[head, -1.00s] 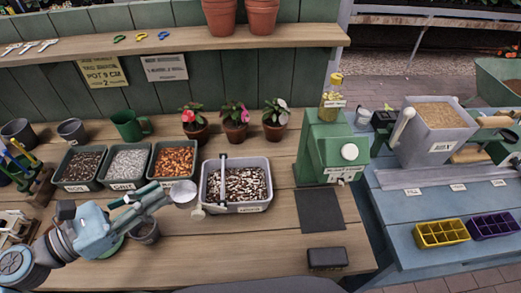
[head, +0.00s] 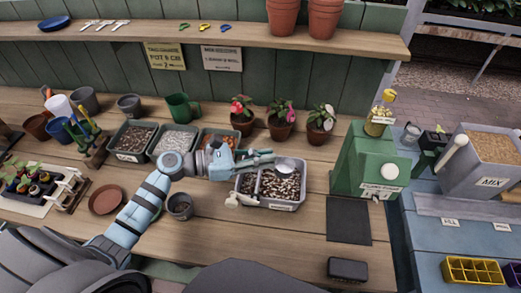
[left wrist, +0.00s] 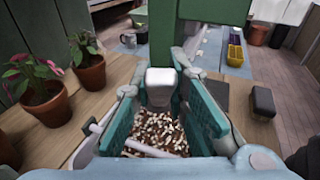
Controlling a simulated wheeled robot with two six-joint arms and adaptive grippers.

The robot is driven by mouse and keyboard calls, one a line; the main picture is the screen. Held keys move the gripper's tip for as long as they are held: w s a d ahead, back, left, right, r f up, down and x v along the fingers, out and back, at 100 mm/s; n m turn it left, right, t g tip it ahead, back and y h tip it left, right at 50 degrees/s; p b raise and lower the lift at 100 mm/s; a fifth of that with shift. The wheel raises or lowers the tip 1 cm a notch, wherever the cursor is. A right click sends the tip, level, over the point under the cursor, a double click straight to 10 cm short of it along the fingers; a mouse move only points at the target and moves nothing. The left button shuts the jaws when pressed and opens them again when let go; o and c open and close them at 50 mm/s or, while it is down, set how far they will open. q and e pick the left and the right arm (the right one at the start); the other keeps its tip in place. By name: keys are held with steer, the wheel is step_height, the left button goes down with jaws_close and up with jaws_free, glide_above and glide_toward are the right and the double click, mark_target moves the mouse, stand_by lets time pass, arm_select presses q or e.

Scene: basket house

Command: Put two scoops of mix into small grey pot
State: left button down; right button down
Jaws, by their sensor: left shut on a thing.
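My left gripper (head: 264,160) is shut on a light grey scoop (head: 284,166), which it holds above a grey tub (head: 296,206) of mottled brown-and-white bits. The scoop also shows between the fingers in the left wrist view (left wrist: 160,84); I cannot tell whether it holds anything. A small grey pot (head: 180,208) stands on the bench left of the tub, near my left arm. A grey bin labelled MIX (head: 488,181), full of tan material (head: 494,148), stands on the blue table at the right. My right gripper is not in view.
Three labelled tubs, including a brown-filled one (head: 130,156), stand behind my left arm. Potted flowers (head: 281,132) line the bench's back. A green dispenser (head: 364,160) stands right of the grey tub, with a dark mat (head: 348,222) before it.

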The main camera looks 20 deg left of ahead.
arm_select(q)
steer(key=shift+y, duration=0.3)
step_height(320, 180, down, 8)
steer(key=b, duration=0.4)
steer(key=shift+w+a, duration=0.1)
steer(key=shift+f+b, duration=0.4)
steer(key=shift+b, duration=0.1)
steer(key=shift+s+f, duration=0.25)
steer(key=shift+s, duration=0.15)
steer(key=shift+t+h, duration=0.3)
steer(key=shift+h, duration=0.1)
steer(key=r+p, duration=0.4)
steer(key=r, duration=0.1)
steer(key=r+p, duration=0.4)
steer(key=r, duration=0.1)
steer(key=shift+w+a+r, duration=0.15)
steer(key=shift+w+r, duration=0.05)
steer(key=shift+r, duration=0.15)
steer(key=shift+w+r+p, duration=0.1)
steer(key=shift+r+p, duration=0.35)
steer(key=shift+r, duration=0.6)
